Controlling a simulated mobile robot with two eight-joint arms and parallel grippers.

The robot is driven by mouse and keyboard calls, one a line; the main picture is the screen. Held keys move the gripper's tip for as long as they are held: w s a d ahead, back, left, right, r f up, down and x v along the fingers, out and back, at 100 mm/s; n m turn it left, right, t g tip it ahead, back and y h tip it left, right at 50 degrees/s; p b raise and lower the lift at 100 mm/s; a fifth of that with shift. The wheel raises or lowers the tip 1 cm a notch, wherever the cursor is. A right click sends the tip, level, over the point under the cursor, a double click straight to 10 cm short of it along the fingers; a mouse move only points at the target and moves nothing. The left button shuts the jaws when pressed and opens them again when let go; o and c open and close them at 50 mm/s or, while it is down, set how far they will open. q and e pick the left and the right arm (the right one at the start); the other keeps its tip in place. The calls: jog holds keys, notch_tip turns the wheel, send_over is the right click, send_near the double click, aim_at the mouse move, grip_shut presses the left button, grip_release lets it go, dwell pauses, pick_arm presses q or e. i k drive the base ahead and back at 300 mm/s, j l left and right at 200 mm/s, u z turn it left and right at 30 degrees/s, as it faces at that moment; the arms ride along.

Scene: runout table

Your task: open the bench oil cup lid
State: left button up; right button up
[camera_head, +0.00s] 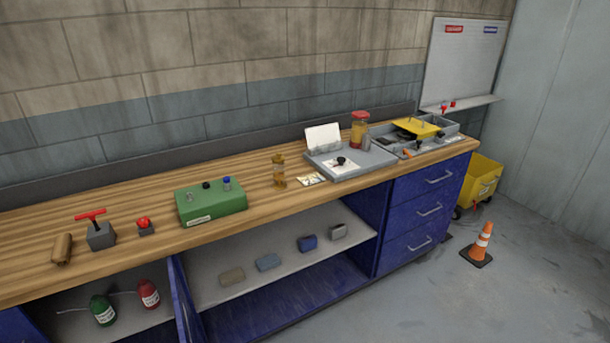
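A small amber cup-like piece (279,171), which looks like the bench oil cup, stands upright on the wooden bench top (150,255) near the middle. Its top looks covered, but it is too small to tell how the lid sits. A green box (211,204) with a black knob and a blue-topped fitting stands to its left. Neither of my grippers is in view, and nothing touches the cup.
A small card (311,179) and a grey tray (372,163) are right of the cup. A red-lidded jar (359,130) stands behind the tray. A red T-handle block (100,236) and red button (145,226) are at left. An orange cone (482,243) stands on the floor.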

aim_at(278, 158)
jog(key=i+u, duration=0.2)
jog(key=u, duration=0.2)
jog(key=i+l+u, duration=0.2)
jog(key=u, duration=0.15)
jog(key=i+l+u, duration=0.2)
jog(key=u, duration=0.2)
